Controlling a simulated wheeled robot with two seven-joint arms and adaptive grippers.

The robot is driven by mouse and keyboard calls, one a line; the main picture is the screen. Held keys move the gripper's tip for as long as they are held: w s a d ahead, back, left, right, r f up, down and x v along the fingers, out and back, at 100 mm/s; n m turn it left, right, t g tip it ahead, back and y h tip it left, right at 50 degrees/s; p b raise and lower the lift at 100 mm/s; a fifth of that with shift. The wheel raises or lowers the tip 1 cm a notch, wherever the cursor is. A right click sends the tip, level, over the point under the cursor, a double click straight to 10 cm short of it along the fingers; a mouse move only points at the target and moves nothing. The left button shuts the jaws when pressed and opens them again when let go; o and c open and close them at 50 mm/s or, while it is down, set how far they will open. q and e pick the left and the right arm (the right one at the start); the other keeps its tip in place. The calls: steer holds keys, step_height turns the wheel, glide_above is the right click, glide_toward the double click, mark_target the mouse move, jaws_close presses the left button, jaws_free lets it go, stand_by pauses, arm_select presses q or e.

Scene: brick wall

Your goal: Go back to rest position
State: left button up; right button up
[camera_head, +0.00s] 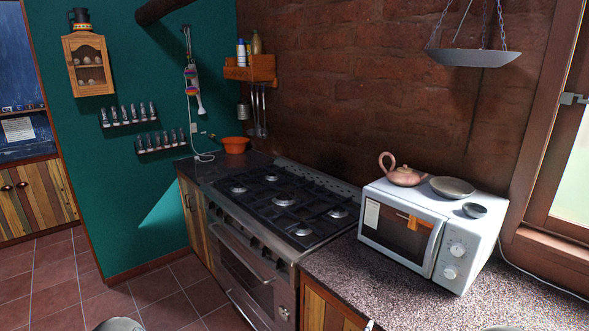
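Neither of my grippers shows in the head view. Only a small grey rounded shape at the bottom left edge and a sliver at the bottom right edge come into the picture, and I cannot tell what they are. No object is seen held.
A stove (285,201) stands along the brick wall. Right of it, a speckled counter (380,285) bears a white microwave (458,245) with a teapot (405,177) and dishes on top. A hanging scale pan (472,57) is above. Tiled floor (160,287) lies open at left.

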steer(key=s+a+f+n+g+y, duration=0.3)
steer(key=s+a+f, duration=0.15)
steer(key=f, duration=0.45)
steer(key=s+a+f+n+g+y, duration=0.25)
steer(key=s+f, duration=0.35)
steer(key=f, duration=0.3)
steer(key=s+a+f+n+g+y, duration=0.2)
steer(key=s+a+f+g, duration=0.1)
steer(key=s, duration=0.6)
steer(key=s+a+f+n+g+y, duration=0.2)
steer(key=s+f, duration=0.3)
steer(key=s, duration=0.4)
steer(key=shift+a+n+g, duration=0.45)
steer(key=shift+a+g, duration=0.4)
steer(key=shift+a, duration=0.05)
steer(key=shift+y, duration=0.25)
